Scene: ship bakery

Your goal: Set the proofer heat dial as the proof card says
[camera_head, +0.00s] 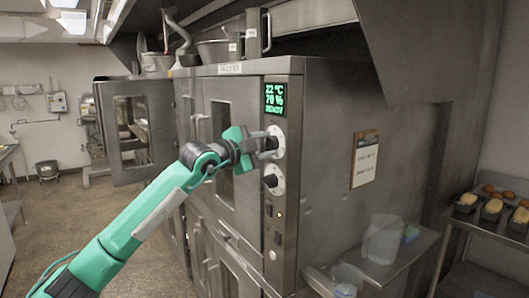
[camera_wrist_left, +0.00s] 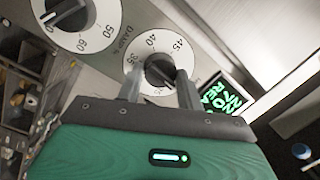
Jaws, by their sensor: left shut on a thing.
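The proofer (camera_head: 325,120) is a large steel cabinet with two white dials on its front panel. The upper one, the heat dial (camera_head: 279,153), also shows in the left wrist view (camera_wrist_left: 146,45), with 35, 40 and 45 legible. My left gripper (camera_head: 268,144) is shut on its dark knob (camera_wrist_left: 160,70), one finger on each side. The fingers hide part of the scale, and I cannot read the knob's setting. The proof card (camera_head: 365,159) hangs on the cabinet's side; its writing is too small to read. My right gripper is not in view.
The damp dial (camera_head: 274,179) sits just below the heat dial. A proofer door (camera_head: 130,172) stands open at left. A steel side table (camera_head: 412,245) holds a clear container (camera_head: 382,238).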

